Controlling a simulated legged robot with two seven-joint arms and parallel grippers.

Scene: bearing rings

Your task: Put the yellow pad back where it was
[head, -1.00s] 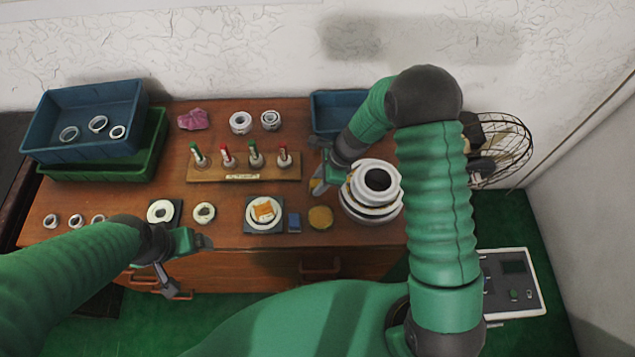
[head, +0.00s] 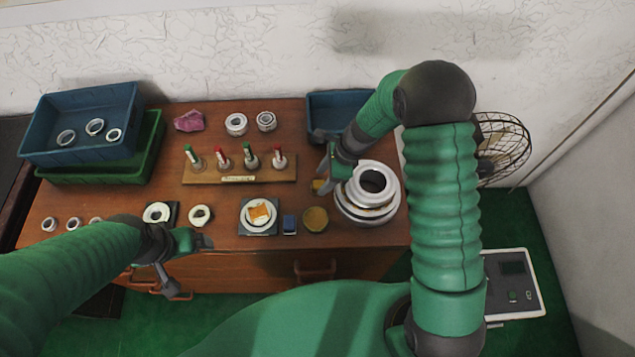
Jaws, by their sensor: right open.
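A small yellow block-like piece (head: 318,187) lies on the bench just left of the white ring stack (head: 368,205). A round, flat yellow pad (head: 315,219) lies nearer the front edge; which one is the task's pad I cannot tell for sure. My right gripper (head: 328,172) is open, just above and beside the small yellow piece, and partly hides its surroundings. My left gripper (head: 187,266) is open and empty in front of the bench's front edge.
A blue block (head: 290,224) and a dark plate (head: 272,231) bearing a ring with an orange piece (head: 259,213) sit left of the round pad. A marker rack (head: 240,173) stands behind. A blue bin (head: 341,109) is at the back.

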